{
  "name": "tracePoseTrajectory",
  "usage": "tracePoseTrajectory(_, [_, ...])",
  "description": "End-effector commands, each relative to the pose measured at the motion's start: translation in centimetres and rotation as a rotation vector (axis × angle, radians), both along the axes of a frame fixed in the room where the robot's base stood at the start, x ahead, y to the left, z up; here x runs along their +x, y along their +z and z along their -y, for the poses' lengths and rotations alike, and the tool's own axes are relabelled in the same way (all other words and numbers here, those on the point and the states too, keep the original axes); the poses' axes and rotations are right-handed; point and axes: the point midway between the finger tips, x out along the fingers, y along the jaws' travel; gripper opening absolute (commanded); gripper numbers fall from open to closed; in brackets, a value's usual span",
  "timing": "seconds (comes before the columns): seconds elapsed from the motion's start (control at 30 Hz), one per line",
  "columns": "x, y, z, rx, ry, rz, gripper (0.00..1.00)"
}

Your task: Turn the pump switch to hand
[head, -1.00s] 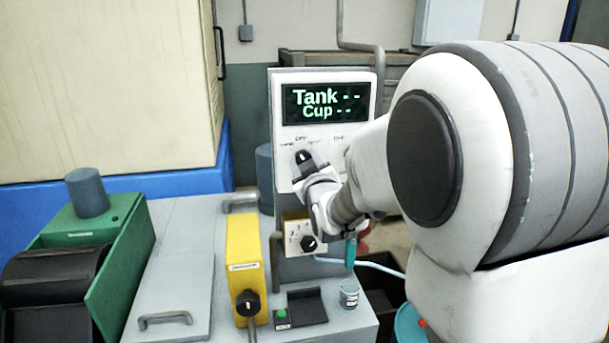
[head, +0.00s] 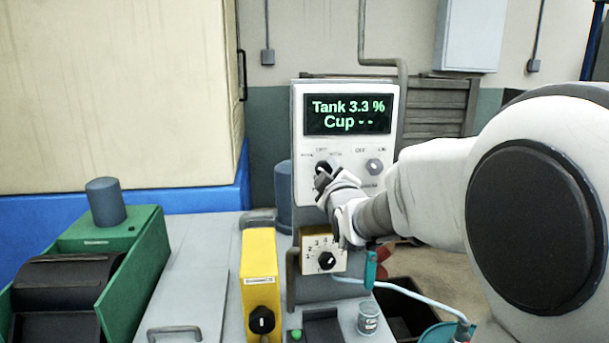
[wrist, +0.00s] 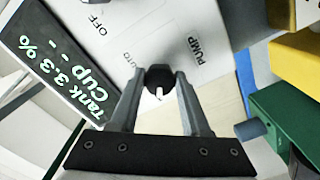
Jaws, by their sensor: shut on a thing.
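The pump switch is a black knob (head: 323,168) on the left of a white control panel (head: 347,188), with OFF and other small labels around it. My gripper (head: 325,179) reaches it from the lower right. In the wrist view the knob (wrist: 158,76) sits between my two fingertips (wrist: 160,85), which are shut on it. Its white mark points toward the palm side of that view. The OFF and PUMP labels show there; a finger partly covers another label, and the hand label does not show. The display (head: 347,115) reads Tank 3.3 % and Cup - -.
A grey knob (head: 374,166) is right of the switch. Below are a small dial box (head: 323,254) and a yellow box (head: 259,270) with a black knob. A green machine (head: 130,255) stands left. A cup (head: 368,318) stands near the bench's right edge.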

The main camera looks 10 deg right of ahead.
Motion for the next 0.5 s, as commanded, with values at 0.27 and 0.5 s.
tracePoseTrajectory(0.27, [0.00,-0.02,0.03,0.000,-0.001,-0.001,0.00])
tracePoseTrajectory(0.5, [0.00,-0.02,0.02,0.001,-0.001,-0.001,0.77])
